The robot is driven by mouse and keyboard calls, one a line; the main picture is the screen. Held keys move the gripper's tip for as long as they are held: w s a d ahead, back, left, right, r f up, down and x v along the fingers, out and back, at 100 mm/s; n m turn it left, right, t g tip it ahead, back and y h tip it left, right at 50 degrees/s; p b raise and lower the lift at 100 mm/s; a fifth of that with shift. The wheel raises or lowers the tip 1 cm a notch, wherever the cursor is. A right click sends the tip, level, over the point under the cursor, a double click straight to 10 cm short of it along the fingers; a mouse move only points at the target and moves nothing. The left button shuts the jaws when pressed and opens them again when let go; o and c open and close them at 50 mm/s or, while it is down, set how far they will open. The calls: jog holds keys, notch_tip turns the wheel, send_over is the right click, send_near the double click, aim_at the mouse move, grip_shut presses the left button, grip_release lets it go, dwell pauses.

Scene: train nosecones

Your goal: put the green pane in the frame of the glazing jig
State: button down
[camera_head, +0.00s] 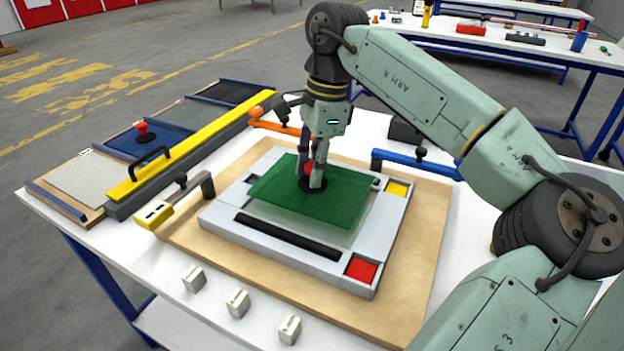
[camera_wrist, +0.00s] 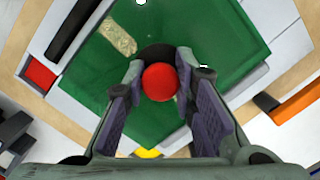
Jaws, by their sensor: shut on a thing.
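The green pane (camera_head: 270,190) is over the pale grey frame of the glazing jig (camera_head: 222,222). A paler strip of the frame's inside shows below the pane's near edge, so the pane looks a little raised; the exact gap is unclear. A dark round cup with a red knob (camera_wrist: 160,82) stands on the pane. My gripper (camera_head: 312,178) points down and is shut on the red knob. In the wrist view, the green pane (camera_wrist: 215,40) fills much of the picture, and my gripper (camera_wrist: 160,90) has a finger on each side of the knob.
A black bar (camera_head: 288,237), red square (camera_head: 361,269) and yellow square (camera_head: 397,188) sit on the frame. Several small white blocks (camera_head: 238,303) stand in front.

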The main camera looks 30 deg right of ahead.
jog(key=shift+a+f+b, duration=0.15)
jog(key=shift+f+b, duration=0.75)
jog(key=shift+f, duration=0.7)
jog(key=shift+f, duration=0.2)
jog(key=c, duration=1.3)
grip_release()
jog(key=r+p, duration=0.2)
jog(key=r, duration=0.1)
jog(key=d+r+p, duration=0.1)
jog(key=r+p, duration=0.5)
jog(key=r, duration=0.1)
jog(key=shift+s+d, duration=0.15)
jog(key=shift+s, duration=0.05)
jog(key=shift+s+d+r, duration=0.1)
jog(key=shift+d+r, duration=0.05)
jog(key=shift+r, duration=0.4)
jog(key=shift+d+r, duration=0.1)
jog(key=shift+r, duration=0.45)
